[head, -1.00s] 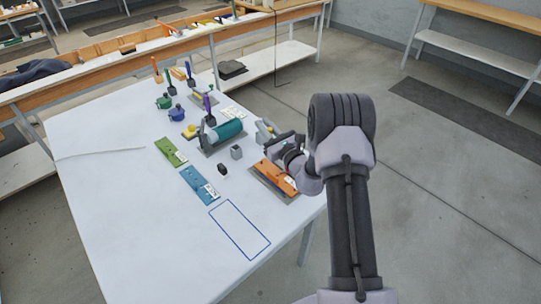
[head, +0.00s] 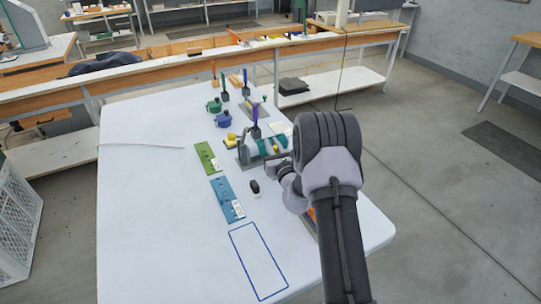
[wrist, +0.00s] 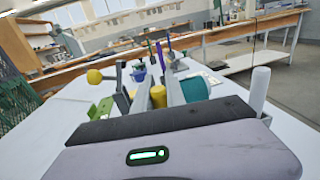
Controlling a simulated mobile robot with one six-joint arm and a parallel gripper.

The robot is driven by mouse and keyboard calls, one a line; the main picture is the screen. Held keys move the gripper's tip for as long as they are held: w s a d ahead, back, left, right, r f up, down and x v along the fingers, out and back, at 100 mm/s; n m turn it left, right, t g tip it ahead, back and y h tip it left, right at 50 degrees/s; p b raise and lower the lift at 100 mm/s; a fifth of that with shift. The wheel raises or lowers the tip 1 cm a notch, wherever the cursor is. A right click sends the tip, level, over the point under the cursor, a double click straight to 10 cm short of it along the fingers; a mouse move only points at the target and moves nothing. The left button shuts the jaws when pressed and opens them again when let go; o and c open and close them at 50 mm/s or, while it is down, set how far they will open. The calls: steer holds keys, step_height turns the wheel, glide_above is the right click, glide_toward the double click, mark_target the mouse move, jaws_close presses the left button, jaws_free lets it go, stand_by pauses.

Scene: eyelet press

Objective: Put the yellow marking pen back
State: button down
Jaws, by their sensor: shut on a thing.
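My gripper (wrist: 148,92) is shut on a yellow cylinder, which I take to be the yellow marking pen (wrist: 158,96); it shows between the grey fingers in the wrist view. In the head view my arm covers most of the gripper, beside the teal cylinder of the press, and a small yellow patch (head: 276,149) shows there. Upright pens stand in dark holders at the back of the table, among them a purple one (head: 255,114) in its holder (head: 256,132). I cannot tell which holder is the yellow pen's.
The white table (head: 150,210) is clear at left and front. A green board (head: 207,158), a blue board (head: 227,200) and a small black object (head: 255,187) lie left of my arm. A blue outlined rectangle (head: 258,262) is empty. Green (head: 214,106) and blue (head: 223,119) pots stand farther back.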

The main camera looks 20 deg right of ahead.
steer(key=shift+f, duration=0.7)
steer(key=c, duration=1.4)
jaws_free()
steer(key=shift+o, duration=0.2)
